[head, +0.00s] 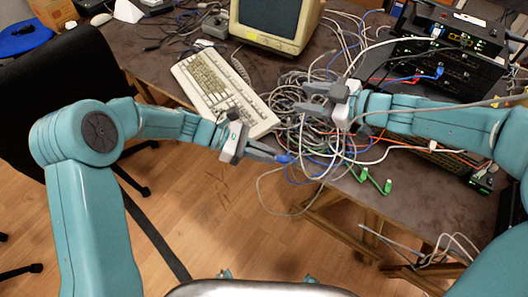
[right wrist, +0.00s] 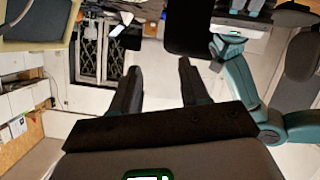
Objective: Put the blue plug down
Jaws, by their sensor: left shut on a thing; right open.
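The blue plug (head: 285,159) is at the fingertips of my left gripper (head: 272,155) in the head view, near the table's front edge. My left gripper is shut on it, and a blue cable runs from it toward the cable tangle. My right gripper (head: 318,98) is open over the tangled cables, above and right of the left one. In the right wrist view the fingers of my right gripper (right wrist: 158,82) are apart with nothing seen between them. The plug cannot be made out in that view.
A tangle of cables (head: 300,125) lies mid-table. A beige keyboard (head: 215,90) and monitor (head: 268,40) are beyond it. Black network gear (head: 470,78) stands at the right. Green plugs (head: 387,186) lie near the front edge. The brown tabletop (head: 450,205) is bare at front right.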

